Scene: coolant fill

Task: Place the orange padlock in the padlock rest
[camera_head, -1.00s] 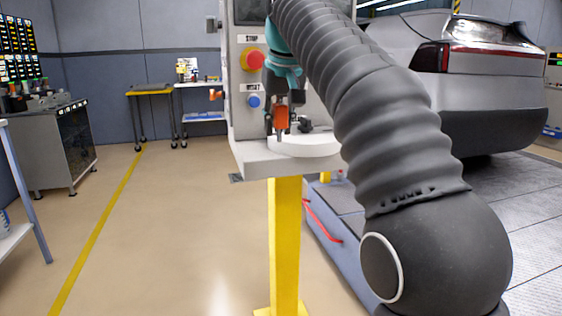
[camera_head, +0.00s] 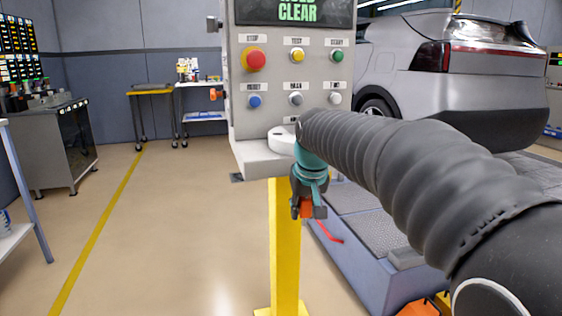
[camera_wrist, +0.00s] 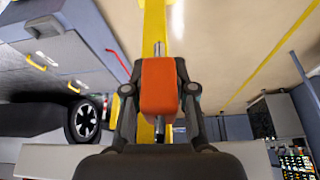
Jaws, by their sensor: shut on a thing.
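My gripper (camera_head: 308,206) is shut on the orange padlock (camera_head: 306,209) and points down. It hangs in front of the yellow post, lower in the picture than the console shelf. In the wrist view the padlock's orange body (camera_wrist: 158,86) sits between the two dark fingers of my gripper (camera_wrist: 159,95), with a metal rod showing beyond it. I cannot make out a padlock rest for certain. A pale round piece (camera_head: 282,140) on the console shelf is partly hidden behind my arm.
The grey console (camera_head: 238,100) has several buttons and a screen (camera_head: 296,10) reading "CLEAR". Its yellow post (camera_head: 285,255) stands below. A silver car (camera_head: 470,90) and a blue-sided lift platform (camera_head: 350,255) are at the right. The floor at left is open.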

